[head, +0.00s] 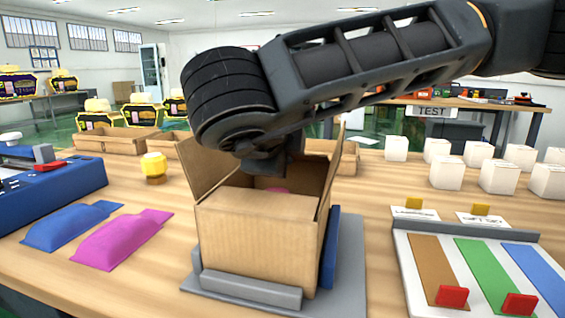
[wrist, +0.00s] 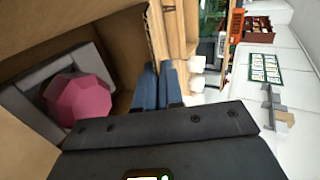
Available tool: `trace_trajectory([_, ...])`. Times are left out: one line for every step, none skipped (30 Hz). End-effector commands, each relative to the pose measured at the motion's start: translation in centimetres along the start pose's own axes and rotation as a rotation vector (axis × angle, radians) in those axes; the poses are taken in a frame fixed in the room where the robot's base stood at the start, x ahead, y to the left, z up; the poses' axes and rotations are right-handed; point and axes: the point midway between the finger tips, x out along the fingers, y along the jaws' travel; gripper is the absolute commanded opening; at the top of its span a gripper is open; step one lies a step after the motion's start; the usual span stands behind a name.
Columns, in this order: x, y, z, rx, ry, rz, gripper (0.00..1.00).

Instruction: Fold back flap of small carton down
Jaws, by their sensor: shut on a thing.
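The small carton (head: 255,240) stands open on a grey fixture on the table in the head view. Its left flap (head: 208,160) and right flap (head: 333,165) stand up. My gripper (head: 266,172) hangs over the carton's opening and hides most of its back side and back flap. In the wrist view my gripper's blue fingers (wrist: 160,72) are close together at a cardboard edge (wrist: 154,38), which seems to be the back flap. Inside the carton are a pink faceted object (wrist: 78,98) and a grey insert (wrist: 28,105).
Blue and magenta pouches (head: 115,236) lie at left, near a yellow-capped bottle (head: 154,166). White boxes (head: 498,176) stand at right, behind a panel with coloured strips (head: 480,268). A blue plate (head: 329,250) stands against the carton's right side.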

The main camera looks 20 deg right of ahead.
Motion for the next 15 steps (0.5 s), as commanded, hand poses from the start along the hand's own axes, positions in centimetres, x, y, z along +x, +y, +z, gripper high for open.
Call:
trace_trajectory([-0.03, 0.07, 0.09, 0.0, -0.003, -0.003, 0.0])
trace_trajectory([-0.05, 0.06, 0.09, 0.0, -0.003, -0.004, 0.0])
trace_trajectory([-0.06, 0.04, 0.09, 0.0, -0.003, -0.005, 0.0])
trace_trajectory([-0.07, 0.02, 0.1, 0.0, -0.003, -0.006, 0.0])
trace_trajectory([-0.08, 0.01, 0.1, 0.0, -0.003, -0.006, 0.0])
trace_trajectory([-0.09, 0.0, 0.1, 0.0, -0.003, -0.006, 0.0])
trace_trajectory([-0.09, -0.01, 0.1, 0.0, -0.003, -0.006, 0.0])
trace_trajectory([-0.09, -0.01, 0.1, 0.0, -0.003, -0.006, 0.0])
trace_trajectory([-0.09, -0.01, 0.1, 0.0, -0.003, -0.005, 0.0])
trace_trajectory([-0.09, -0.01, 0.1, 0.0, -0.003, -0.005, 0.0])
trace_trajectory([-0.09, -0.01, 0.1, 0.0, -0.003, -0.005, 0.0])
trace_trajectory([-0.09, -0.01, 0.1, 0.0, -0.003, -0.005, 0.0])
trace_trajectory([-0.09, 0.0, 0.1, 0.0, -0.003, -0.005, 0.0])
trace_trajectory([-0.09, 0.0, 0.1, 0.0, -0.003, -0.005, 0.1])
trace_trajectory([-0.09, 0.0, 0.1, 0.0, -0.003, -0.005, 0.14])
